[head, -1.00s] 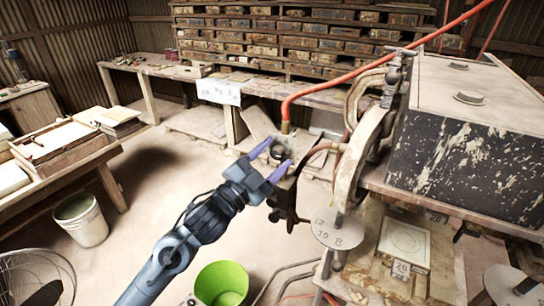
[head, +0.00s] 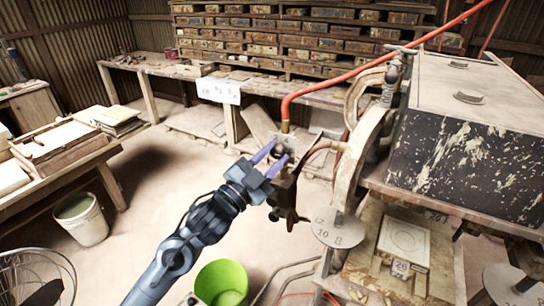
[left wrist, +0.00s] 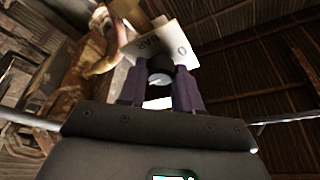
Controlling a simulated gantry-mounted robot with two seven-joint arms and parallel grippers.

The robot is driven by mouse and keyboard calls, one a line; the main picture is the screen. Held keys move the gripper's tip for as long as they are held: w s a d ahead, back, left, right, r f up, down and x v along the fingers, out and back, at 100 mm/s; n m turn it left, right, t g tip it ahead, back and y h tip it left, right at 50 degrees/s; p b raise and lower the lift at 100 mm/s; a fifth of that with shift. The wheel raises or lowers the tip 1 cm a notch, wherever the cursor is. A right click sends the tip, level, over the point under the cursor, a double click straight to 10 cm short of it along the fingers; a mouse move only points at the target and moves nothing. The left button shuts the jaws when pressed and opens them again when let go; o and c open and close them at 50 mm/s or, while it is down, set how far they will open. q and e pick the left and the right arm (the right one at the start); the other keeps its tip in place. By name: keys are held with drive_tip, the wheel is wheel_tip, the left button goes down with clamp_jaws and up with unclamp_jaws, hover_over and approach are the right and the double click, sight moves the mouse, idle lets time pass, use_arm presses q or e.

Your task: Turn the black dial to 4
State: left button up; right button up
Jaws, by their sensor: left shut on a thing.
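The black dial (left wrist: 160,66) is a dark round knob between my left fingers in the left wrist view. A white plate (left wrist: 178,38) with dark markings lies behind it; I cannot read the dial's setting. My left gripper (head: 274,158) is shut on the dial at the upper part of the dark press unit in the middle of the head view. The fingers hide part of the dial there. They also show on both sides of it in the left wrist view (left wrist: 160,92). My right gripper is not in view.
A red hose (head: 330,88) rises just behind the gripper. A round numbered disc (head: 340,228) and the press's curved frame stand to the right. A green bucket (head: 221,284) is below the arm.

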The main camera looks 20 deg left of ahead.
use_arm(q)
drive_tip(key=n+y, duration=0.1)
drive_tip(key=n, duration=0.2)
drive_tip(key=n+t+y+p, duration=0.1)
drive_tip(key=n, duration=0.2)
drive_tip(key=shift+d+n+y, duration=0.15)
drive_tip(key=shift+n+y, duration=0.25)
drive_tip(key=n+y+p, duration=0.1)
drive_tip(key=n+y, duration=0.1)
drive_tip(key=n, duration=0.1)
drive_tip(key=n+y+p, duration=0.1)
drive_tip(key=n, duration=0.3)
drive_tip(key=shift+d+n+t+y, duration=0.1)
drive_tip(key=shift+n+t+y, duration=0.2)
drive_tip(key=shift+t+y, duration=0.1)
drive_tip(key=shift+n+p, duration=0.4)
drive_tip(key=shift+n, duration=0.1)
drive_tip(key=shift+n+y, duration=0.3)
drive_tip(key=shift+y, duration=0.1)
drive_tip(key=o, duration=1)
drive_tip(key=shift+o, duration=0.2)
